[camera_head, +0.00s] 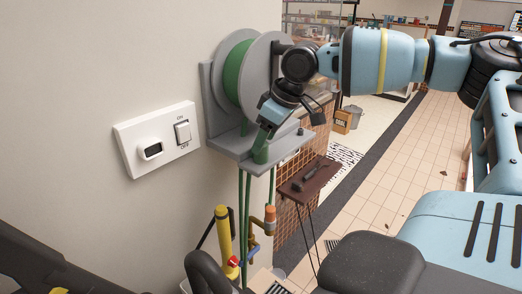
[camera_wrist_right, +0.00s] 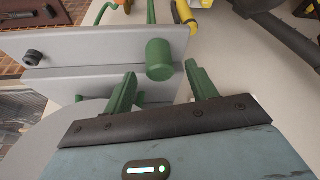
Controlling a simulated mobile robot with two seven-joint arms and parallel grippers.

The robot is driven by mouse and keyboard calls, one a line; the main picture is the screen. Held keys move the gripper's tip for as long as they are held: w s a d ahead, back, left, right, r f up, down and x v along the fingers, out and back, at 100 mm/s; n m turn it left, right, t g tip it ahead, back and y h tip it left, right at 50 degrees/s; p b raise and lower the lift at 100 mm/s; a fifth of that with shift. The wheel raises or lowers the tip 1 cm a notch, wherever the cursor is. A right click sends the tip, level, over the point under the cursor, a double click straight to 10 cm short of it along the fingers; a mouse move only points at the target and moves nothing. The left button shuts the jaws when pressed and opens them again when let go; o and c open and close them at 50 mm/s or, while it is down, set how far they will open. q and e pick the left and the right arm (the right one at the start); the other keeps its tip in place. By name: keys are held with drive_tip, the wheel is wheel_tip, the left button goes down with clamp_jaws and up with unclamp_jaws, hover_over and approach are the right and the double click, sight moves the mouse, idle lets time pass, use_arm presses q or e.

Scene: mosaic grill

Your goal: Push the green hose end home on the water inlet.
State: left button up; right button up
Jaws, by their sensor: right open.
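A green cylinder, which looks like the green hose end (camera_wrist_right: 160,58), stands at the grey bracket's edge in the right wrist view. My right gripper (camera_wrist_right: 160,70) is open, with one green finger on either side of it and visible gaps between. In the head view the right gripper (camera_head: 264,134) points down over the shelf of the grey hose reel (camera_head: 216,92); its fingers and the hose end are hard to tell apart there. An orange-topped pipe (camera_head: 270,214) stands below; I cannot tell whether it is the water inlet. My left gripper is not in view.
A white switch panel (camera_head: 156,138) is on the wall left of the reel. A yellow post (camera_head: 223,235) and hanging green hoses (camera_head: 246,190) are below the shelf. A brown side shelf (camera_head: 306,180) holds a dark tool. Tiled floor (camera_head: 400,150) is open to the right.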

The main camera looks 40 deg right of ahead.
drive_tip(key=shift+x, duration=1.4)
drive_tip(key=shift+w, duration=0.1)
drive_tip(key=c, duration=1.1)
drive_tip(key=shift+o, duration=0.2)
drive_tip(key=shift+r, duration=0.15)
